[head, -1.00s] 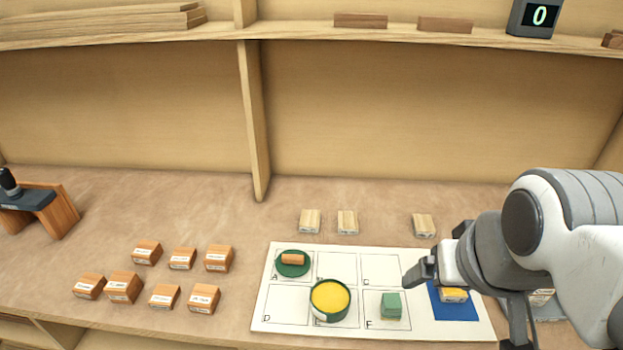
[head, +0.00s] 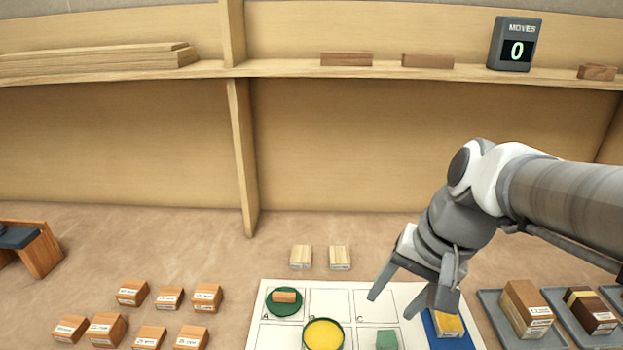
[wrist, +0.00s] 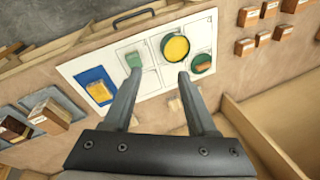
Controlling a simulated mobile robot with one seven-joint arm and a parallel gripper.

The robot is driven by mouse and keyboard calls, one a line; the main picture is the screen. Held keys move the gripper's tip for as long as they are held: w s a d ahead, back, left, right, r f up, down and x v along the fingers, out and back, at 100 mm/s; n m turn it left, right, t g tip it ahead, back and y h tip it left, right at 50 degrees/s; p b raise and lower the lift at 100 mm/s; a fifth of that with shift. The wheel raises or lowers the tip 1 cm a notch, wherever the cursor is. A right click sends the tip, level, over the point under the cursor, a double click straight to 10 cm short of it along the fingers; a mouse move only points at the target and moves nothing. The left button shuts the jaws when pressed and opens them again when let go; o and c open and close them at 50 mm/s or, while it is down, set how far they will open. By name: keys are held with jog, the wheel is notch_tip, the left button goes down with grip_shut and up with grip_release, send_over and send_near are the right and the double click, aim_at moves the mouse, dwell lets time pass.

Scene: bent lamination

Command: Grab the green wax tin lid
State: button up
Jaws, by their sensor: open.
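The green wax tin lid (head: 284,302) lies flat in cell A of the white board, with a small orange-brown block (head: 285,296) on it. In the wrist view the lid (wrist: 201,68) is at the right, partly covered by that block. The green tin (head: 323,347) with yellow wax (head: 323,334) stands in cell E, cut by the head view's lower edge. My gripper (head: 392,306) is open and empty above the right part of the board, right of the lid. In the wrist view my gripper (wrist: 158,76) spans the board, with the lid just beyond the right fingertip.
A green block (head: 387,340) is on the white board (head: 335,300). A yellow-topped block (head: 448,324) sits on a blue patch at the right. Grey trays (head: 490,300) with blocks stand further right. Several labelled wooden blocks (head: 170,298) lie left; two pale blocks (head: 301,257) stand behind.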

jog(key=w+a+f+m+g+y+b, duration=0.1)
jog(key=w+a+f+m+g+y, duration=0.25)
jog(key=w+f+m+y, duration=0.55)
jog(key=m+t+y+b, duration=0.1)
jog(key=m+y, duration=0.1)
jog(key=m, duration=0.3)
send_near(284, 294)
jog(key=x, duration=1)
jog(key=shift+s, duration=0.1)
grip_shut()
